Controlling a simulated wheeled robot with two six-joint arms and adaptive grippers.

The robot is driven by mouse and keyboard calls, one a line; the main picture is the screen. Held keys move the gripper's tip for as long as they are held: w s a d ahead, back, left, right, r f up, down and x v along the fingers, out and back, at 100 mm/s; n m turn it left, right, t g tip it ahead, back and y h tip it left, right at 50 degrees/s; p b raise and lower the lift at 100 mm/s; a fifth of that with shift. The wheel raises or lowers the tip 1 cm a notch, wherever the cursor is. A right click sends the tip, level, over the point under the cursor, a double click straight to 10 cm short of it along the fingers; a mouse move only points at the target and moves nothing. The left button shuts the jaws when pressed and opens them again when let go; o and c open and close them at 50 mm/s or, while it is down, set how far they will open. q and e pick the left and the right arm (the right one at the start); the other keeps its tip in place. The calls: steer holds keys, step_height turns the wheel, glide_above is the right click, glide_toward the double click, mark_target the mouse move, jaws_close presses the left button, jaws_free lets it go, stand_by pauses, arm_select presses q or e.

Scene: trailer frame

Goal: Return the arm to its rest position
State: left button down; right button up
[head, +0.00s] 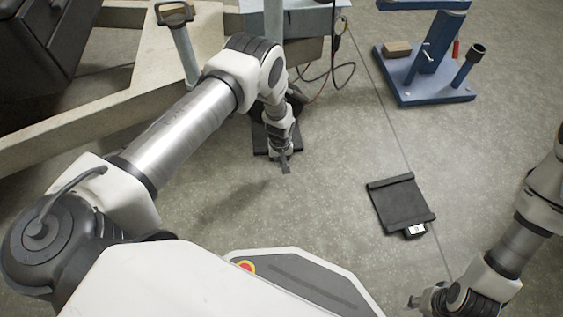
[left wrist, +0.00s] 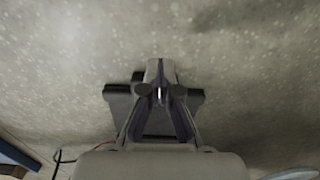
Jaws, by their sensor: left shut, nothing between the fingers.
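My left arm (head: 185,125) reaches in from the left in the head view and bends down at its far end. My left gripper (head: 285,170) points down above the floor, shut and empty. In the left wrist view its fingers (left wrist: 160,90) are closed together. A dark flat pad (head: 262,148) lies on the floor behind the gripper, and it shows behind the fingers in the left wrist view (left wrist: 120,97). My right gripper (head: 415,300) is at the bottom right of the head view, small and partly hidden, so its jaws cannot be judged.
A black flat scale-like pad (head: 400,203) with a small display lies on open floor. A blue stand (head: 425,88) is at the back right. A beige trailer frame (head: 95,125) with an upright jack handle (head: 178,45) fills the left. Cables (head: 335,75) hang behind the left gripper.

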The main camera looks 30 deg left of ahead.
arm_select(q)
step_height(320, 180, up, 4)
steer(key=shift+r+p, duration=0.1)
steer(key=shift+p, duration=0.45)
arm_select(e)
step_height(320, 180, up, 2)
